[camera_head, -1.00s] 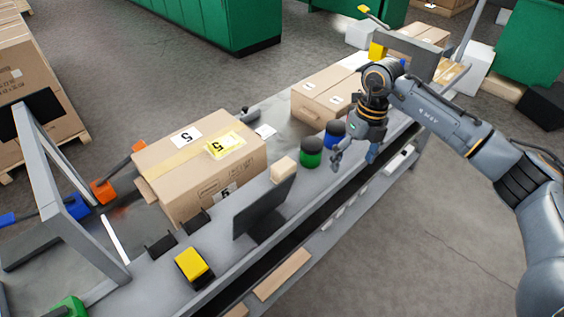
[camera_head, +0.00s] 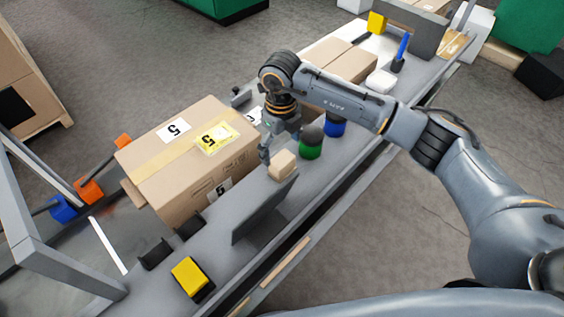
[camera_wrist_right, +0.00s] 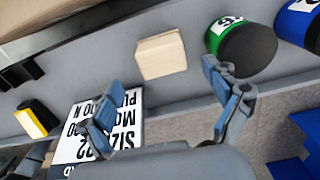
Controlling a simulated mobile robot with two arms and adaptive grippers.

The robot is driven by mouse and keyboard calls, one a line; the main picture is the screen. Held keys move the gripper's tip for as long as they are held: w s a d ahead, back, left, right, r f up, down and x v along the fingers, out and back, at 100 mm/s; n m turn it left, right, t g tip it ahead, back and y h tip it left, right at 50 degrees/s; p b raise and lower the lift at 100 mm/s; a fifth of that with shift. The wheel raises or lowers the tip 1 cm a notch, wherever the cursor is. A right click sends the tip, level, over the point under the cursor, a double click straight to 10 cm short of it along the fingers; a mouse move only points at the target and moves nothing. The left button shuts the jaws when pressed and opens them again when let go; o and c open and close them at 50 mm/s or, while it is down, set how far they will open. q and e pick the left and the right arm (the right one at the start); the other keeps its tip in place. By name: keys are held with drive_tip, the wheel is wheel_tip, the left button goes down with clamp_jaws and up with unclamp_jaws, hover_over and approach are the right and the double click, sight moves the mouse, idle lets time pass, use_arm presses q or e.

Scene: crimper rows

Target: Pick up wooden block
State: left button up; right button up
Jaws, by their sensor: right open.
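The wooden block (camera_head: 282,164) is a small pale tan cube on the grey bench, between the big cardboard box and the green-and-black canister. It also shows whole in the wrist view (camera_wrist_right: 161,55), near the top centre. My right gripper (camera_head: 278,147) is close over the block in the head view. In the wrist view its two blue-grey fingers (camera_wrist_right: 162,92) are spread apart with nothing between the tips, and the block lies beyond them. Whether a finger touches the block cannot be told. My left gripper is out of view.
A dark upright panel (camera_head: 262,212) stands just in front of the block; its printed face (camera_wrist_right: 75,145) shows in the wrist view. The green canister (camera_head: 311,143) and blue canister (camera_head: 335,125) stand to the right. The cardboard box (camera_head: 190,158) is at the left.

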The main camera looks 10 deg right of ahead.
sight(282, 159)
drive_tip(key=shift+w+f, duration=0.1)
drive_tip(key=shift+f, duration=0.5)
wheel_tip(282, 159, down, 4)
drive_tip(key=shift+d+f+p, duration=0.1)
drive_tip(key=shift+f+p, duration=0.1)
drive_tip(key=shift+p, duration=0.55)
drive_tip(key=shift+f, duration=0.15)
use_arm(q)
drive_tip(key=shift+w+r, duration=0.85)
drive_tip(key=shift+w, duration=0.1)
use_arm(e)
drive_tip(key=c, duration=0.3)
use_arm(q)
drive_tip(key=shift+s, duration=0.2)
use_arm(e)
drive_tip(key=c, duration=1)
